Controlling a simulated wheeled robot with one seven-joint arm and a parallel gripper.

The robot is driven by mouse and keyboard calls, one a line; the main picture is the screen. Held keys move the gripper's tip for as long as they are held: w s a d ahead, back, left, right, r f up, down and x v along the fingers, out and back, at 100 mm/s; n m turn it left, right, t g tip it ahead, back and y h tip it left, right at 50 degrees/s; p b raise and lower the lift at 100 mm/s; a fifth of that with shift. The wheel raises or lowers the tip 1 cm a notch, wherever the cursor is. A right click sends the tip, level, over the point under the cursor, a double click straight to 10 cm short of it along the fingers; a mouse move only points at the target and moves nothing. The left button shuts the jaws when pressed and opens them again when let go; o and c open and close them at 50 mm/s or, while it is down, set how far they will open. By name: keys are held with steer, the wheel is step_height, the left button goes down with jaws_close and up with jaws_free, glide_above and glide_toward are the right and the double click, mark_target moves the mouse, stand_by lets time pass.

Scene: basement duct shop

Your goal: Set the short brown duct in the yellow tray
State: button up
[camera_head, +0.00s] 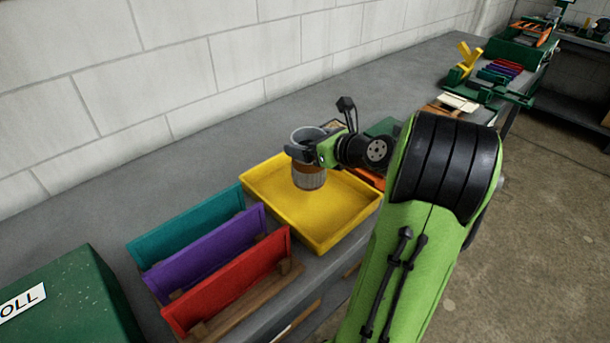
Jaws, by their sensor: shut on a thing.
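The short brown duct (309,177) is an upright round tube with a grey upper rim. My gripper (308,153) is shut on it around its upper part, and the fingers hide some of its side. The yellow tray (325,233) is a shallow square tray on the grey bench. The duct is over the back left part of the tray. I cannot tell whether its bottom touches the tray floor. The front and right of the tray floor are bare.
Teal (188,228), purple (206,247) and red (228,284) panels stand in wooden slots left of the tray. A green box (75,300) is at the lower left. A block wall runs behind. Green fixtures (515,52) stand at the bench's far end.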

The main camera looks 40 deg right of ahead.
step_height(320, 180, down, 6)
steer(key=shift+w+f+b, duration=0.1)
steer(key=shift+b, duration=1.1)
steer(key=o, duration=1.3)
